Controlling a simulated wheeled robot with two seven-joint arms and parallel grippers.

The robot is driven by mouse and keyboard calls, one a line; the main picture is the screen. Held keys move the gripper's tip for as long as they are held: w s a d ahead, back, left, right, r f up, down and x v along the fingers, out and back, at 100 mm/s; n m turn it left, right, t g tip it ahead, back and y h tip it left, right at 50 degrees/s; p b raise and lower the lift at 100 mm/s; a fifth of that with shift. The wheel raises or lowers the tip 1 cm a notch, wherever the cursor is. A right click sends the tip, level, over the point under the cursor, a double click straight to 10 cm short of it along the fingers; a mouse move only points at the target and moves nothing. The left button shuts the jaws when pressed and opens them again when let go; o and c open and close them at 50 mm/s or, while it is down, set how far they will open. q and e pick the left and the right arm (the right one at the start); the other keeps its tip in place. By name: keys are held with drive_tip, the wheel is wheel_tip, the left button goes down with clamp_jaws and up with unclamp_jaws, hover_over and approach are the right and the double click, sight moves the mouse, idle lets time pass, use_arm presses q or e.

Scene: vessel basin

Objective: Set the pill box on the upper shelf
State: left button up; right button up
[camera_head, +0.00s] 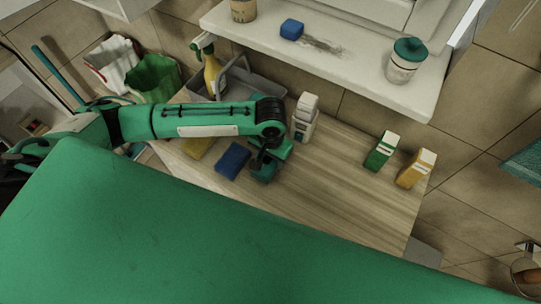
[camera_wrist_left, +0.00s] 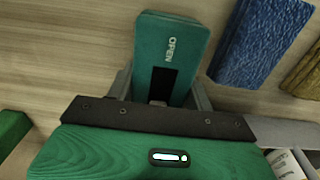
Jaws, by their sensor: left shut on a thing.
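The pill box is most likely the flat teal box marked OPEN (camera_wrist_left: 172,50), between my left gripper's two fingers in the left wrist view. My left gripper (camera_wrist_left: 162,92) is shut on it. In the head view my left gripper (camera_head: 268,158) is low over the wooden counter (camera_head: 330,195). The teal box (camera_head: 264,174) shows partly beneath it; I cannot tell whether it touches the counter. The upper shelf (camera_head: 350,68) is the white ledge above and behind the counter. My right gripper is not in view.
The shelf holds a teal-lidded jar (camera_head: 405,61), a blue block (camera_head: 291,29) and a tan container (camera_head: 243,10), with bare room between. On the counter are a blue sponge (camera_head: 233,161), a white bottle (camera_head: 304,118), a green carton (camera_head: 382,151) and an orange carton (camera_head: 416,169).

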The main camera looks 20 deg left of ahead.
use_arm(q)
drive_tip(key=o, duration=1)
